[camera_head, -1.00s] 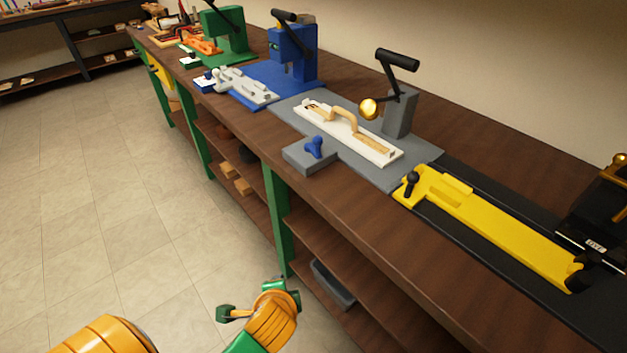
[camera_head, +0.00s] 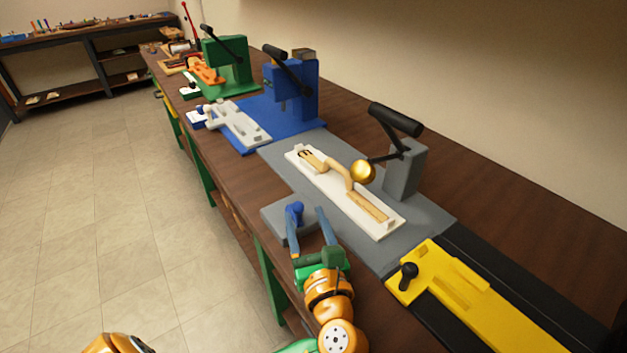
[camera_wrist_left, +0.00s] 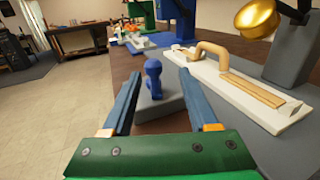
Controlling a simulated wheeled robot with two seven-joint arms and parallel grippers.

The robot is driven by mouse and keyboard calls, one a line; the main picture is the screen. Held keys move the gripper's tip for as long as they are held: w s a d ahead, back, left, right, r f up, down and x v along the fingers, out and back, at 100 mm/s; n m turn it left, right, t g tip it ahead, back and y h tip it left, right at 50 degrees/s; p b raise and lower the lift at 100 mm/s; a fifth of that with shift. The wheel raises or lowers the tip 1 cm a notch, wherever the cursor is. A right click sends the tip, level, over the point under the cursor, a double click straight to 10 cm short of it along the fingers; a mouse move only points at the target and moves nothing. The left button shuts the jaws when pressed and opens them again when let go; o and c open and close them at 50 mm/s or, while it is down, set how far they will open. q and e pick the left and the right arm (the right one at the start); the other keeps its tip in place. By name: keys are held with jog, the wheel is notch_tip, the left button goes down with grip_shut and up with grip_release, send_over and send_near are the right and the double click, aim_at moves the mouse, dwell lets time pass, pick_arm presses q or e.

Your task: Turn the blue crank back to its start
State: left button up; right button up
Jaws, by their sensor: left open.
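The small blue crank (camera_head: 296,209) stands on a grey block at the front of the grey station. My left gripper (camera_head: 309,214) is open, with its two blue-grey fingers reaching toward the block. In the head view the left finger overlaps the crank's lower part. In the left wrist view the crank (camera_wrist_left: 153,70) shows upright with a rounded top, between the open fingers (camera_wrist_left: 161,76) and a little beyond their tips. The fingers are not closed on it. My right gripper is out of view.
A white board (camera_head: 330,190) with a tan handle lies behind the crank. A grey post (camera_head: 403,170) with a black lever and a gold ball (camera_head: 363,172) stands behind that. A yellow fixture (camera_head: 465,300) is to the right, a blue press (camera_head: 292,88) further back.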

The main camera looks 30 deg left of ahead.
pick_arm(q)
jog(key=shift+w+a+r, duration=0.1)
jog(key=shift+a+r, duration=0.05)
jog(key=shift+a, duration=0.05)
jog(key=x, duration=0.5)
jog(key=shift+a+r, duration=0.2)
jog(key=shift+a, duration=0.15)
jog(key=shift+w+a+f, duration=0.1)
jog(key=shift+w+a, duration=0.1)
jog(key=shift+a, duration=0.05)
jog(key=shift+s, duration=0.15)
jog(key=shift+c, duration=0.9)
grip_shut()
